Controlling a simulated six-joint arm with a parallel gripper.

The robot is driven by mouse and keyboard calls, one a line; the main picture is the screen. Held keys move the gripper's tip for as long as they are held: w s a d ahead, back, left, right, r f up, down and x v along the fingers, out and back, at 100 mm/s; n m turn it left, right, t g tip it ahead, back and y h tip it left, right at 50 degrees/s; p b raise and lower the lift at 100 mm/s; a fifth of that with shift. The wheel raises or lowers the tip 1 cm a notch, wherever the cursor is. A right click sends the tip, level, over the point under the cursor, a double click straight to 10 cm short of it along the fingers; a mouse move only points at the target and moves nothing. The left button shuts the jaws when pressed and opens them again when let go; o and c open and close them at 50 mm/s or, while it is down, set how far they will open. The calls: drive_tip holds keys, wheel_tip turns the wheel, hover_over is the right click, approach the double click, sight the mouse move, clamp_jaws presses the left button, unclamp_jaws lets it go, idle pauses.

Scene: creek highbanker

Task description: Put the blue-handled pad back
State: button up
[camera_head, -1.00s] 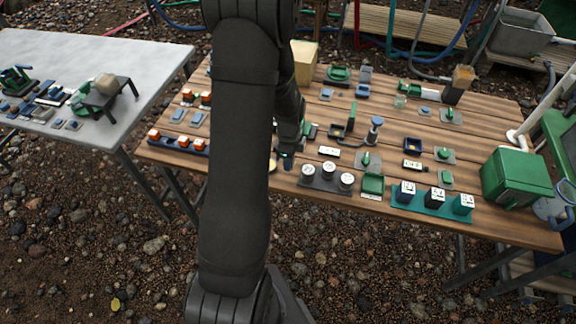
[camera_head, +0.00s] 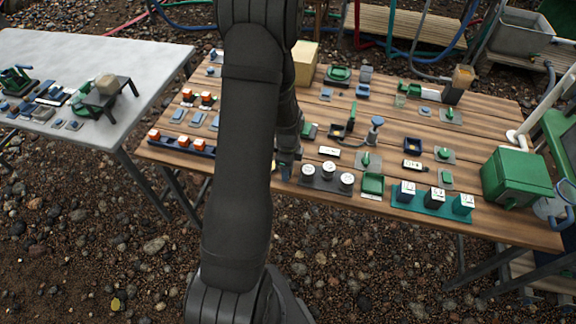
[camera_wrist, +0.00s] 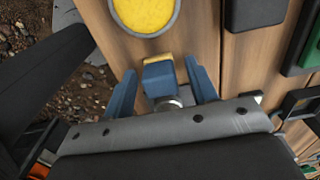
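My gripper (camera_wrist: 158,74) is low over the front edge of the wooden table in the head view (camera_head: 288,170). Its two blue fingers stand apart in the wrist view. Between them is a blue block with a yellow end (camera_wrist: 158,77) and a grey round part behind it; it looks like the blue-handled pad. Gaps show between it and both fingers. A yellow disc in a grey round rim (camera_wrist: 145,12) lies on the table just beyond the fingertips. In the head view my arm hides most of this area.
Right of my gripper stand a dark rack with several round white-topped pieces (camera_head: 327,180), a green square tray (camera_head: 373,184) and a teal rack with several white-topped blocks (camera_head: 434,203). A strip with orange-topped pieces (camera_head: 182,144) lies left. A grey table (camera_head: 90,50) stands farther left.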

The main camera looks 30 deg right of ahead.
wheel_tip(320, 180, up, 12)
drive_tip(key=shift+r, duration=0.2)
idle(0.6)
drive_tip(key=shift+f, duration=0.1)
wheel_tip(320, 180, down, 12)
drive_tip(key=shift+r, duration=1.2)
